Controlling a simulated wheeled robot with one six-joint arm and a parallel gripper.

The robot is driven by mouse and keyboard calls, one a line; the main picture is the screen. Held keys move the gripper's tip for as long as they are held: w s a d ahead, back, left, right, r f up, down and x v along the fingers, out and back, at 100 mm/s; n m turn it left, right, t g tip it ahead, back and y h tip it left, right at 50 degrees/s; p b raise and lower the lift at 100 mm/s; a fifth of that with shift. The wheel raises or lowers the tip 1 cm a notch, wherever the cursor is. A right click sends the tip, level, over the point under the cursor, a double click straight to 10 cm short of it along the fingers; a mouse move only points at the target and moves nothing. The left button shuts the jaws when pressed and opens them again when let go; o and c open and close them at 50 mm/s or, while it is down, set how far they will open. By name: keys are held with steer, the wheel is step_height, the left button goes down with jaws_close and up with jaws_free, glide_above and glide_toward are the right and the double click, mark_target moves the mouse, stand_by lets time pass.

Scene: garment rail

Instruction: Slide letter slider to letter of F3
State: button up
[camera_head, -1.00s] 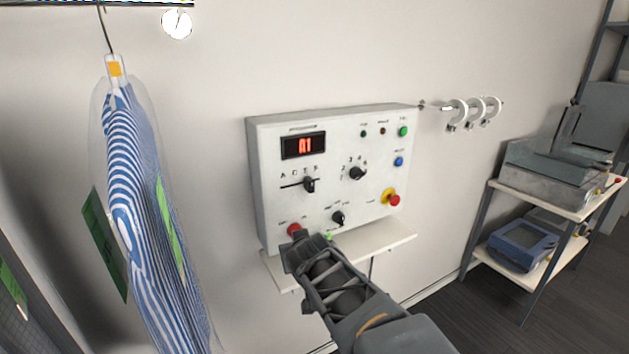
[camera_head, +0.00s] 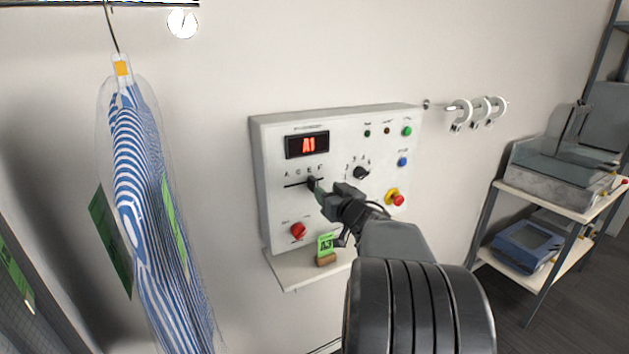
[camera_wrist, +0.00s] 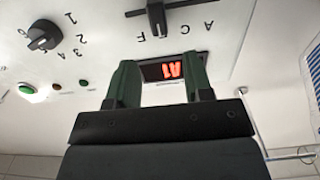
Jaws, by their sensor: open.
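The letter slider is a dark knob (camera_head: 311,183) on a horizontal slot in the white control panel (camera_head: 270,210), below the red display (camera_head: 308,145), which reads A1. The knob sits right of the slot's middle, towards the F end of the letter row. It also shows at the top of the wrist view (camera_wrist: 157,18), where the panel appears upside down. My gripper (camera_head: 322,190) is close to the knob's right side in the head view. In the wrist view its green fingers are apart and nothing is between them; whether either touches the knob cannot be told.
A number knob (camera_head: 361,172), a red knob (camera_head: 298,231) and a red stop button (camera_head: 398,200) are on the panel. A green A3 card (camera_head: 326,243) stands on the shelf (camera_head: 290,272) below. A striped garment (camera_head: 150,200) hangs at left; a loaded cart stands at right.

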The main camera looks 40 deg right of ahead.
mark_target(316, 181)
steer(key=w, duration=0.5)
steer(key=w+d+p, duration=0.1)
steer(key=w, duration=0.2)
steer(key=shift+c, duration=0.5)
jaws_close()
